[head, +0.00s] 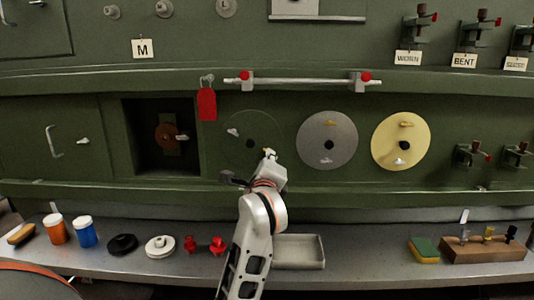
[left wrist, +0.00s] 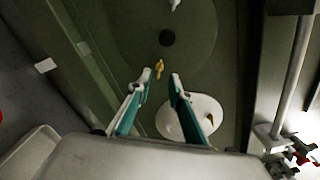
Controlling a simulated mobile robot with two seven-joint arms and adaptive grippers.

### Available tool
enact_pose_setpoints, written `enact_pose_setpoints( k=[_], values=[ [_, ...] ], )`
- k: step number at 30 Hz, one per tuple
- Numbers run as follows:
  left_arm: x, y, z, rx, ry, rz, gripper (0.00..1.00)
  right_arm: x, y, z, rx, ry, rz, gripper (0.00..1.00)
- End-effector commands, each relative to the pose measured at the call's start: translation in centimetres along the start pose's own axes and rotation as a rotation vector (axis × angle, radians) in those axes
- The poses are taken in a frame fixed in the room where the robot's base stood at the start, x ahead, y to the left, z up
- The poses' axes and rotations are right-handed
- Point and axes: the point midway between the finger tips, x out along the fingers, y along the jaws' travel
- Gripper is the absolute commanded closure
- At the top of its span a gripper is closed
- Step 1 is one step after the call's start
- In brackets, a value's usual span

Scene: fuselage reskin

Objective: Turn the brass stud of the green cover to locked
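The green cover (head: 246,128) is a round disc set flush in the green panel, with a dark centre hole and a silver stud (head: 233,132) at its upper left. In the left wrist view, the cover (left wrist: 195,50) fills the upper middle. Its brass stud (left wrist: 159,68) sits between the hole and my fingertips. My left gripper (left wrist: 161,79) is open, with its teal fingers either side of the line to the stud and nothing between them. In the head view, my left gripper (head: 268,156) is at the cover's lower right edge. Contact with the stud cannot be told. My right gripper is not in view.
A grey disc (head: 327,157) and a yellow disc (head: 401,128) are to the right. A rail (head: 300,81) with red ends runs above; a red tag (head: 207,104) hangs nearby. An open bay (head: 132,130) lies left. The shelf below holds jars and a tray (head: 300,252).

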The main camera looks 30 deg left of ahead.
Motion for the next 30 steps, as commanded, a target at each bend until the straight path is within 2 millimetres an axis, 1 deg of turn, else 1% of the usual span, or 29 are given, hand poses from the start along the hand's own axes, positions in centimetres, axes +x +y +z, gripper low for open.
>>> enact_pose_setpoints(
  k=[1,6,9,12,21,22,24,30],
  values=[
    [0.9,-0.1,0.1,0.002,-0.001,0.001,0.8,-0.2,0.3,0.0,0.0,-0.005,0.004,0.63],
    [3.4,-0.1,0.1,0.005,-0.001,0.001,0.8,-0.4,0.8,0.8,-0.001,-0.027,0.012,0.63],
    [4.5,-0.1,0.1,0.004,-0.003,0.0,0.8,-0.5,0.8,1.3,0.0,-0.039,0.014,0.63],
    [5.1,0.0,0.1,0.005,-0.003,0.001,0.8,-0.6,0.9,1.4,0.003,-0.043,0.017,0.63],
    [5.3,0.1,0.1,0.004,-0.003,0.0,0.8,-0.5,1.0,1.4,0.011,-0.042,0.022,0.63],
    [5.3,0.1,0.1,0.004,-0.003,0.0,0.85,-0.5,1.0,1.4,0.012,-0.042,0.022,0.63],
    [5.3,0.1,0.1,0.004,-0.003,0.0,1.0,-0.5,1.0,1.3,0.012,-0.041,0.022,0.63],
    [5.3,0.1,0.1,0.004,-0.003,0.0,1.0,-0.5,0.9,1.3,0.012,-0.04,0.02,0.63]
  ],
)
